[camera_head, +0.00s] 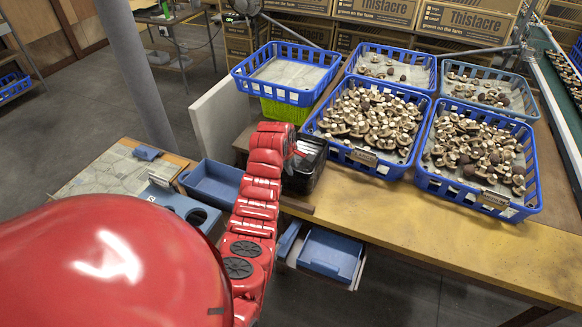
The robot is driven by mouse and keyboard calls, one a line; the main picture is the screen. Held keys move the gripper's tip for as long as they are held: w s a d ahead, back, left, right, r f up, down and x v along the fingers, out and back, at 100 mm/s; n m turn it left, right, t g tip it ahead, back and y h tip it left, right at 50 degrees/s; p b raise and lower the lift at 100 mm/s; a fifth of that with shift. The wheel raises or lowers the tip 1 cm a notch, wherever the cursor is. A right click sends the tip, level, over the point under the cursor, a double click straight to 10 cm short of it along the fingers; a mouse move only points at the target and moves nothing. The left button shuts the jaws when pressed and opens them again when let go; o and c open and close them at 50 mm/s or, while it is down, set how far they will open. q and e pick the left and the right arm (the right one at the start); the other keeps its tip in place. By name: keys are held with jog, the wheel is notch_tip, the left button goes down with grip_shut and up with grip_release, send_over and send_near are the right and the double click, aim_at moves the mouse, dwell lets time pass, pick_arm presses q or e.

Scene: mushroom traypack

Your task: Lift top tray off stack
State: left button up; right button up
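A small blue tray (212,184) sits on the low surface left of my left arm. Another small blue tray (331,254) sits low in front of the wooden table, with a pale edge beside it. I cannot tell how many trays are stacked in either place. My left arm reaches up the middle of the view. My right gripper is out of view.
Blue crates of mushrooms (356,157) stand on the wooden table (420,222). An empty-looking blue crate (309,96) sits over a green crate (284,112) at the back left. A conveyor (556,92) runs along the right. The table's front strip is clear.

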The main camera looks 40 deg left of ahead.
pick_arm(q)
jog(key=shift+c, duration=0.3)
grip_shut()
notch_tip(320, 180, up, 7)
jog(key=p, duration=0.2)
dwell(0.6)
